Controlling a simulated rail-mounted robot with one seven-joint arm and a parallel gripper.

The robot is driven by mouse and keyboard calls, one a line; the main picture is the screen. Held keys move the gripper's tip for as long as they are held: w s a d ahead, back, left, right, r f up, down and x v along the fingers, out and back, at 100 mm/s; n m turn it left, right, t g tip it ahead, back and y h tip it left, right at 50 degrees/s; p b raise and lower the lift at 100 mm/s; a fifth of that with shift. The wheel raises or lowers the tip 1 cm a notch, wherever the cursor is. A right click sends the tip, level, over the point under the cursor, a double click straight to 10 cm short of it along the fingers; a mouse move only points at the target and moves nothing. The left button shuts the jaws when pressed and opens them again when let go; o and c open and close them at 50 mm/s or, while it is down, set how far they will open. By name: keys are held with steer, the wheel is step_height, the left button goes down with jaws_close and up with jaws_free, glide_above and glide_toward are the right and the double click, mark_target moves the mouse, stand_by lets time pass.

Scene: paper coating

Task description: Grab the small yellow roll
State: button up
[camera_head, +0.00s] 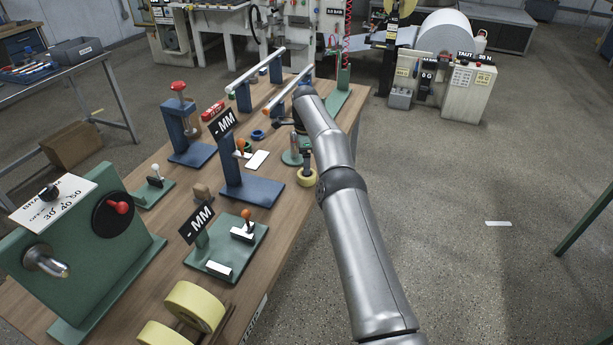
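A small yellow roll (307,179) is near the right edge of the wooden table, just right of a blue stand base. My gripper (306,165) is at the end of my arm, pointing down directly at the top of this roll. The fingertips are small and dark here, so I cannot tell whether they are open or shut, or whether they touch the roll. Two larger yellow rolls lie at the near end of the table, one (198,304) behind the other (162,335).
A green-based post (291,157) stands just left of my gripper. A blue gauge stand (232,175), a green gauge stand (225,255) and a green machine with a red knob (85,250) fill the left and near table. Open floor (480,200) lies right of the table.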

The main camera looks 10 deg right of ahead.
steer(key=shift+w+f+p, duration=0.1)
steer(key=shift+f+p, duration=0.35)
steer(key=shift+f, duration=2.95)
steer(key=c, duration=1.1)
